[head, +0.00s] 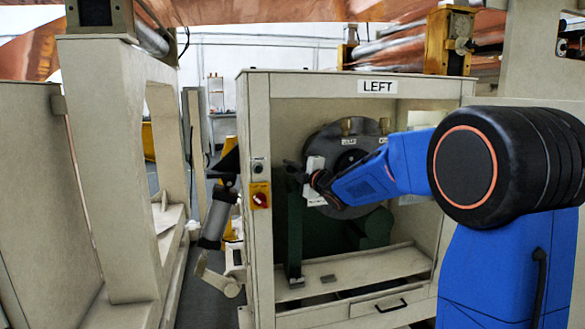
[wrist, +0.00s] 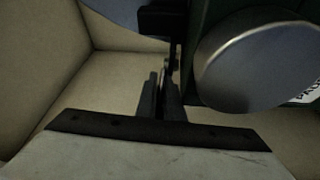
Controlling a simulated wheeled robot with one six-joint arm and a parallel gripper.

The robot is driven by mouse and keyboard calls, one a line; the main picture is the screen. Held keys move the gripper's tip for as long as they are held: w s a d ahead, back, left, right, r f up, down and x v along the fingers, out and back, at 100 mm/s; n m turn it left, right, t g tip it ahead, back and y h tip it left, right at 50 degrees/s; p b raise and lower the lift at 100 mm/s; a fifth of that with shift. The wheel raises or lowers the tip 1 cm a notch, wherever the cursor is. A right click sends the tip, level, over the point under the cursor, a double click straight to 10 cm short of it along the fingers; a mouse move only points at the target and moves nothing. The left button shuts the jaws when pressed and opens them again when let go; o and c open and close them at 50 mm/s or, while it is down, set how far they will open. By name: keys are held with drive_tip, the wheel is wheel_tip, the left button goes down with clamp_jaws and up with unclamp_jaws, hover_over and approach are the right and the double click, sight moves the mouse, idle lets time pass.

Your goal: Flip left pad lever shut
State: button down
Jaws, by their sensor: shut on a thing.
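In the wrist view my gripper (wrist: 162,88) has its two dark fingers close together, shut on the lower end of a thin dark lever (wrist: 173,62). The lever hangs from a dark block (wrist: 158,20) at the top of the picture. In the head view my gripper (head: 297,170) reaches into the cabinet under the LEFT sign (head: 376,87), at the left side of a round grey disc (head: 345,140). The lever is too small and dark there to make out its angle. The fingers hide the part they hold.
The cabinet frame (head: 258,130) stands close to the left of my gripper, with a red knob (head: 260,201) on it. A green post (head: 295,235) rises below my gripper. In the wrist view a round metal face (wrist: 255,65) is close at the right.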

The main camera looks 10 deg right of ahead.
sight(289, 170)
drive_tip(key=shift+s+a, duration=0.3)
drive_tip(key=shift+a, duration=0.45)
drive_tip(key=c, duration=1.9)
unclamp_jaws()
drive_tip(key=shift+s+a+n+y, duration=0.15)
drive_tip(key=shift+a+n+y, duration=0.1)
drive_tip(key=shift+n+y, duration=0.05)
drive_tip(key=shift+c, duration=0.2)
drive_tip(key=shift+o, duration=0.2)
drive_tip(key=shift+s+a+r, duration=0.15)
drive_tip(key=shift+s+a, duration=0.15)
drive_tip(key=shift+a, duration=0.15)
drive_tip(key=shift+s+d, duration=0.45)
drive_tip(key=shift+s, duration=0.05)
drive_tip(key=v, duration=1.6)
drive_tip(key=shift+s, duration=0.25)
drive_tip(key=shift+a, duration=0.1)
